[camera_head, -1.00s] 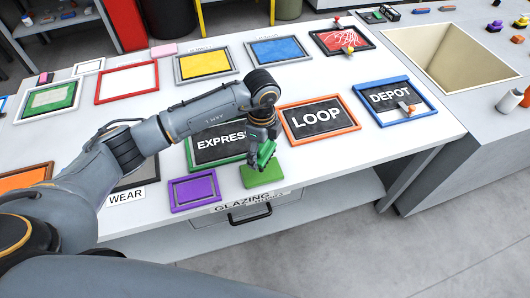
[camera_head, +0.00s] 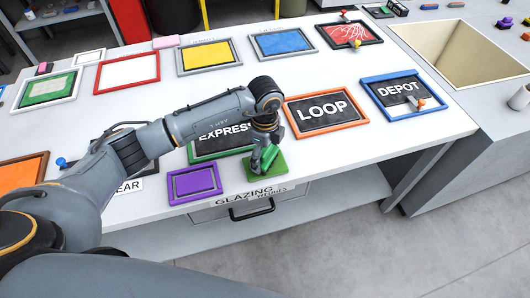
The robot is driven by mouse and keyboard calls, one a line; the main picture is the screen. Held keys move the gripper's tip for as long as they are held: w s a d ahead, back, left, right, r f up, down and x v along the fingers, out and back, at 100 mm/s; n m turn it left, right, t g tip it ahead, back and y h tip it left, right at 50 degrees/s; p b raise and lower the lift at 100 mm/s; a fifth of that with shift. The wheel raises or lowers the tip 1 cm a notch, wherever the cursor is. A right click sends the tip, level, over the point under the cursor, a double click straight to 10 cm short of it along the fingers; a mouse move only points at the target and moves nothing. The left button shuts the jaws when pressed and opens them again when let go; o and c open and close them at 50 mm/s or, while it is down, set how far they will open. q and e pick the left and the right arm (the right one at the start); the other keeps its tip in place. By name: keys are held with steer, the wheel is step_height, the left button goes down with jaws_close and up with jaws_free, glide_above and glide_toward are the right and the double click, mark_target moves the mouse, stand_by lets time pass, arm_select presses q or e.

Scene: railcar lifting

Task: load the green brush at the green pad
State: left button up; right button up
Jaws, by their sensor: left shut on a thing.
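My left gripper (camera_head: 264,145) points down over the front edge of the white table and is shut on the green brush (camera_head: 262,162). The brush is partly hidden by the gripper. The green pad (camera_head: 280,172) lies flat directly under it, close to the table's front edge. The brush is at the pad's surface; I cannot tell whether it touches it or hovers just above. My right gripper is not in view.
A purple frame (camera_head: 194,183) lies left of the pad. The LOOP board (camera_head: 322,110) and DEPOT board (camera_head: 398,90) lie to the right, and the EXPRESS board (camera_head: 222,134) is partly behind my arm. A drawer handle (camera_head: 252,212) is below the edge.

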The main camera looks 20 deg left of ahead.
arm_select(q)
steer(key=shift+f, duration=0.25)
stand_by(0.7)
steer(key=shift+f+b, duration=0.3)
steer(key=shift+b, duration=0.05)
stand_by(0.9)
steer(key=shift+r, duration=0.15)
steer(key=shift+r+p, duration=2.8)
steer(key=shift+r, duration=0.65)
